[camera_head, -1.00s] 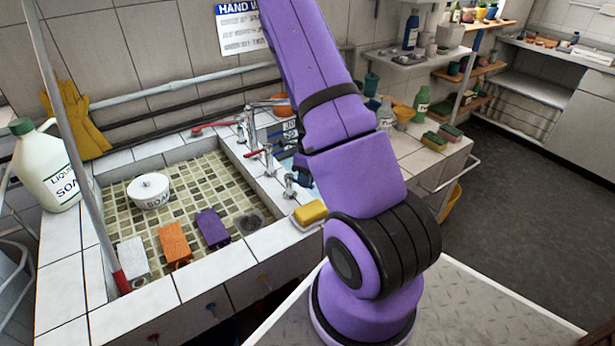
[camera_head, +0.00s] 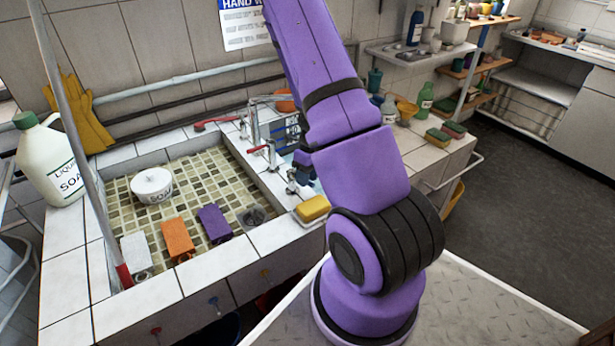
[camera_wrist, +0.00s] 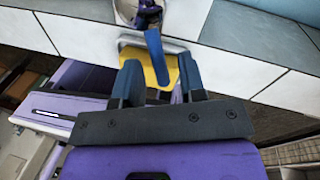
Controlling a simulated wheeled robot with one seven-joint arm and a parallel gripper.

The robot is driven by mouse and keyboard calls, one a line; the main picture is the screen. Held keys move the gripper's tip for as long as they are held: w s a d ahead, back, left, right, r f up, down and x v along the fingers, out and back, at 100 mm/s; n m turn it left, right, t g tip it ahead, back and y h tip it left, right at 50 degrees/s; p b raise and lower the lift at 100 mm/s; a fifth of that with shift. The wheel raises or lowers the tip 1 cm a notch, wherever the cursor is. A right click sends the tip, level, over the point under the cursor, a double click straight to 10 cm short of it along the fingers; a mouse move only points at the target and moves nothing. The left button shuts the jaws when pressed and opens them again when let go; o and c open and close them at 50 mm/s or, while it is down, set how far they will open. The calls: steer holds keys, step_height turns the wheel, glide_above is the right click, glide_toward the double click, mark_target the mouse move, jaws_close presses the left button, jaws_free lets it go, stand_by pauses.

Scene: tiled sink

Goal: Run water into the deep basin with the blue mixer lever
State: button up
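The blue mixer lever (camera_wrist: 156,56) shows in the wrist view, sticking out from its chrome fitting (camera_wrist: 135,10) between my gripper's fingers. My gripper (camera_wrist: 159,74) has its two dark blue fingers apart, one on each side of the lever; I cannot tell whether either touches it. In the head view the purple arm hides the lever and most of my gripper. A chrome tap (camera_head: 292,181) stands on the tiled ledge left of the arm.
Taps with red levers (camera_head: 214,123) (camera_head: 257,149) stand along the ledge. A yellow sponge (camera_head: 313,208) lies on the ledge near the arm. A soap jug (camera_head: 52,165) stands at far left.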

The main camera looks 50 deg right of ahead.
stand_by(0.3)
step_height(320, 180, up, 10)
steer(key=d, duration=0.2)
steer(key=shift+r, duration=0.25)
stand_by(6.8)
